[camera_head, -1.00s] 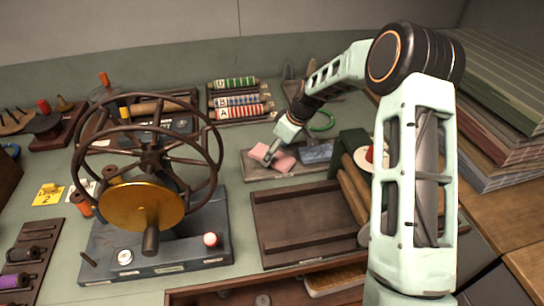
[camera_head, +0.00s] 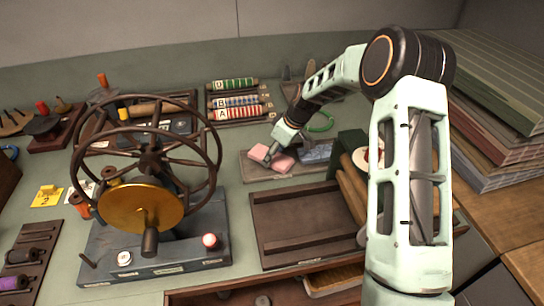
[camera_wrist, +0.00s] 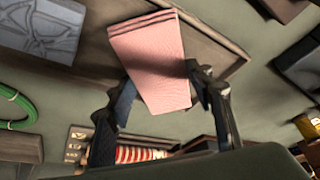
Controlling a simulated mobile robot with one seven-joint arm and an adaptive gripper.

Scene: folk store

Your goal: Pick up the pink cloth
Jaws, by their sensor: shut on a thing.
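The pink cloth (camera_head: 284,163) is a folded pad at the left part of a low wooden tray (camera_head: 290,175) at the back of the bench. My gripper (camera_head: 267,158) points down at it. In the wrist view the cloth (camera_wrist: 148,50) sits between the two dark fingers, and my gripper (camera_wrist: 162,84) is shut on it, with one finger on each side. Whether the cloth still touches the tray is hard to tell.
A folded blue-grey cloth (camera_head: 317,151) lies to the right on the same tray. A green ring (camera_head: 321,122) is behind it. A spoked wheel (camera_head: 148,160) stands at the left. An empty brown tray (camera_head: 302,226) lies in front, and labelled spools (camera_head: 238,102) lie behind.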

